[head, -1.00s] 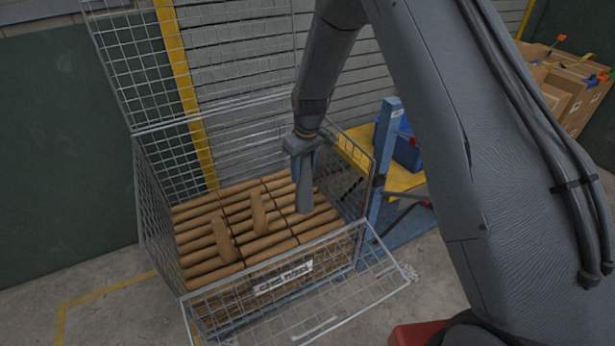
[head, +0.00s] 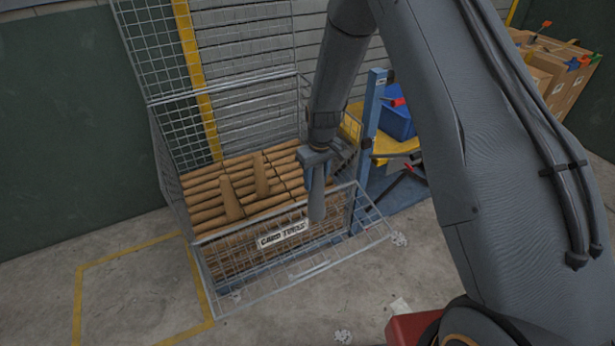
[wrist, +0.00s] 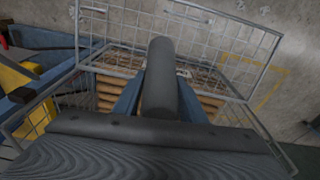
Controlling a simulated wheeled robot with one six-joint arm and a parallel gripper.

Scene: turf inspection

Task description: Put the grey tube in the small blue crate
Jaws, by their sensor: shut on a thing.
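The grey tube (head: 317,203) hangs upright from my gripper (head: 315,172), which is shut on its upper part. In the head view the tube appears in front of the mesh cage's front right part, by the folded-down front panel. In the wrist view the tube (wrist: 160,78) sits between the two blue fingers (wrist: 158,100). A blue crate (head: 398,120), partly hidden behind a blue post, stands on a yellow surface to the right of the cage. My gripper is left of it and apart from it.
The blue post (head: 372,125) rises between cage and crate. Cardboard boxes (head: 565,75) stand at far right. Concrete floor (head: 130,290) is clear at left front.

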